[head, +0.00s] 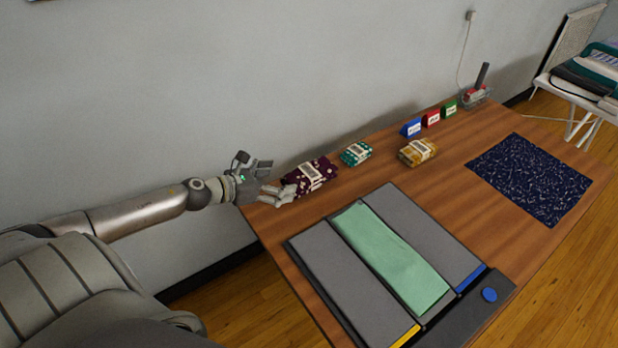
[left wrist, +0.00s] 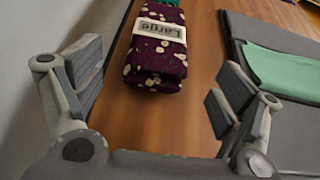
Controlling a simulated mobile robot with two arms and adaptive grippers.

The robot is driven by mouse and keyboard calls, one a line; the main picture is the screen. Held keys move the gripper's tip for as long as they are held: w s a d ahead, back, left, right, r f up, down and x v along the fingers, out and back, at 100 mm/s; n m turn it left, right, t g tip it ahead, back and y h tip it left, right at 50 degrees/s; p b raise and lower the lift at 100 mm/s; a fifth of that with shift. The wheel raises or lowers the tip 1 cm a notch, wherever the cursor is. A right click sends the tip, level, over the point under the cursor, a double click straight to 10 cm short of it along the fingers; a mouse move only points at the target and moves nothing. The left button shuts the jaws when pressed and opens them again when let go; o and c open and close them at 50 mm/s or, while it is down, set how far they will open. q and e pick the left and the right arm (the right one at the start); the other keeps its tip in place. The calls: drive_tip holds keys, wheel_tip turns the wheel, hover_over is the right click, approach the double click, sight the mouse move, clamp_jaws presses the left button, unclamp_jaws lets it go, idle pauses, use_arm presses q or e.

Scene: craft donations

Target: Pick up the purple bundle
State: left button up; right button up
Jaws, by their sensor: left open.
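The purple bundle (head: 311,174) is a folded dark purple cloth with pale dots and a white paper band. It lies on the wooden table near the wall side, at the table's left end. In the left wrist view the purple bundle (left wrist: 156,62) lies ahead between the fingers, and its band reads "Large". My left gripper (head: 272,178) is open and empty, just left of the bundle in the head view. In the left wrist view its fingers (left wrist: 155,85) are spread wide on either side, with no visible contact. My right gripper is not in view.
A teal bundle (head: 356,153) and a yellow bundle (head: 417,151) lie right of the purple one. A grey folding board (head: 318,278) with a green cloth (head: 390,255) lies in front. Blue, red and green labelled markers (head: 433,117) stand behind. A dark speckled cloth (head: 530,178) lies right.

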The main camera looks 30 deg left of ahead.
sight(305, 172)
use_arm(q)
drive_tip(key=shift+x, duration=1.8)
drive_tip(key=shift+w+d+r+p, duration=0.1)
drive_tip(key=shift+w+r+p, duration=0.1)
drive_tip(key=shift+w+p, duration=0.3)
drive_tip(key=x, duration=0.3)
drive_tip(key=shift+w+p, duration=0.4)
drive_tip(key=shift+w+d+f, duration=0.2)
drive_tip(key=shift+w, duration=0.05)
drive_tip(key=c, duration=1.1)
